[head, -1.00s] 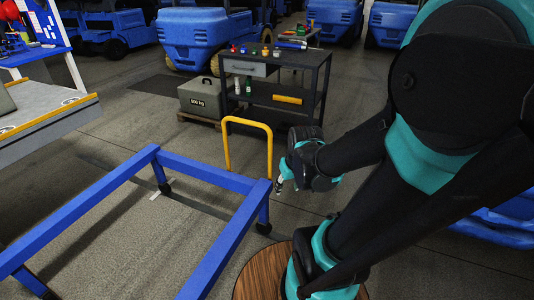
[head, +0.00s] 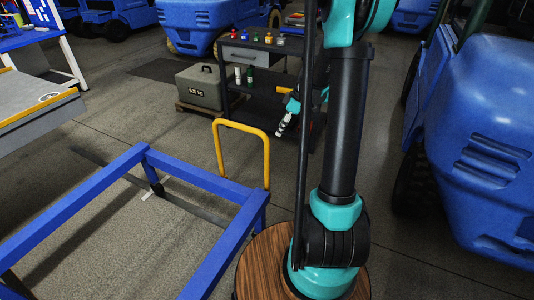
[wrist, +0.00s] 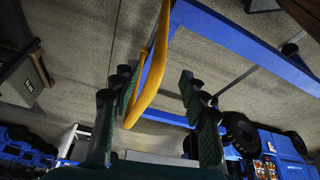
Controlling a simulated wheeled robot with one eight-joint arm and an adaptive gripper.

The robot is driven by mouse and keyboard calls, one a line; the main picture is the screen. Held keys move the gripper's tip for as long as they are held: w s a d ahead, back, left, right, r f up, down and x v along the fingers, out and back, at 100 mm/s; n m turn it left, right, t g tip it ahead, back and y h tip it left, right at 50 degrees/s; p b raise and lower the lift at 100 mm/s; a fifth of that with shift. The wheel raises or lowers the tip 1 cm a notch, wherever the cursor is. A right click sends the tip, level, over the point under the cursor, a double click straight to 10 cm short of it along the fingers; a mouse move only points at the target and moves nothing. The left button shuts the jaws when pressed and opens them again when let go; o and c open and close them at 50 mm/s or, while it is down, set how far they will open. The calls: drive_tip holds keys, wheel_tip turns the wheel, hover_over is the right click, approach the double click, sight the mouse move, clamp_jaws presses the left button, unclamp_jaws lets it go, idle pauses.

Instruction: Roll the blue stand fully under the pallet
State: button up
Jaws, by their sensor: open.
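The blue stand (head: 200,178) is an open frame on legs with casters, at the lower left of the head view. Its yellow handle (head: 240,124) rises at the far right corner. My gripper (head: 286,124) is open and empty, just right of the handle in the head view. In the wrist view the handle (wrist: 152,75) shows between the two fingers of my gripper (wrist: 160,108); I cannot tell whether it lies between them or beyond. The blue frame (wrist: 235,40) runs behind it. No pallet is clearly identifiable; a grey platform with a yellow edge (head: 35,105) stands at left.
A dark cart (head: 262,88) with small items stands behind the handle. A grey weight box (head: 198,88) sits on a low wooden base beside it. A large blue vehicle (head: 485,150) fills the right side. Open floor lies between stand and box.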

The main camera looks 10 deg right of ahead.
sight(267, 152)
drive_tip(key=x, duration=1.6)
drive_tip(key=shift+a+f, duration=0.1)
drive_tip(key=shift+f, duration=0.25)
clamp_jaws()
drive_tip(key=shift+w, duration=0.1)
